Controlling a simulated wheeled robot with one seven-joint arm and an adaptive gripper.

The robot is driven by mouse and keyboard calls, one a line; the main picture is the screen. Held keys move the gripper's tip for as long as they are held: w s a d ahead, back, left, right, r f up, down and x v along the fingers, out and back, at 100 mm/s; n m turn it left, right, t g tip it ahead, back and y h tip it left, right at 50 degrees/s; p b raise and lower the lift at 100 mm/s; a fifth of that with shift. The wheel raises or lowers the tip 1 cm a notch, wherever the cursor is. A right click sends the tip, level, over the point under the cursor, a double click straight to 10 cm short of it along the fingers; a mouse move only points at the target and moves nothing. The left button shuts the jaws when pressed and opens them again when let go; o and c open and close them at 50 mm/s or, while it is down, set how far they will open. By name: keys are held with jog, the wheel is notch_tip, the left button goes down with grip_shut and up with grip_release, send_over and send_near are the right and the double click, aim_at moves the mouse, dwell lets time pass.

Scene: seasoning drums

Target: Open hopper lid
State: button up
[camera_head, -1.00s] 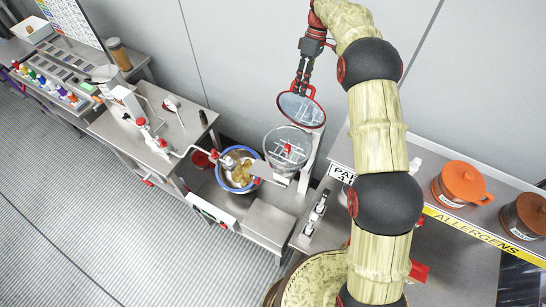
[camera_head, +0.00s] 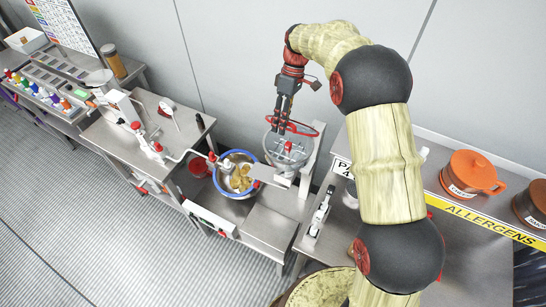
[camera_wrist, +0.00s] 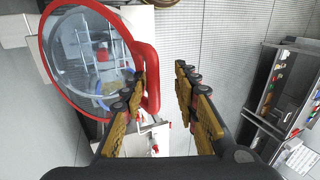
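The hopper (camera_head: 285,157) is a clear bowl with a white grid and a red knob inside. Its round clear lid has a red rim (camera_head: 316,131) and appears low over the hopper's top, at a slant; I cannot tell whether it touches the bowl. In the wrist view the lid (camera_wrist: 75,52) fills the upper left, its red handle bar beside my left finger. My gripper (camera_head: 281,121) points down at the lid. In the wrist view its fingers (camera_wrist: 160,85) are apart, with a clear gap. The handle lies at the left finger, which partly hides it.
A blue-rimmed bowl (camera_head: 240,158) with yellowish contents stands left of the hopper. A steel table (camera_head: 120,140) with a red-tipped pipe is further left. An orange pot (camera_head: 470,172) stands on the allergens shelf at right. A wall rises behind.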

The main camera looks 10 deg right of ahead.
jog(key=s+a+f+t+h+b, duration=0.2)
jog(key=s+a+f+t+b, duration=0.1)
jog(key=f+b, duration=0.6)
jog(key=shift+s+t+b, duration=0.4)
jog(key=shift+s+b, duration=0.05)
jog(key=shift+s, duration=0.45)
jog(key=shift+a, duration=0.1)
jog(key=shift+c, duration=0.3)
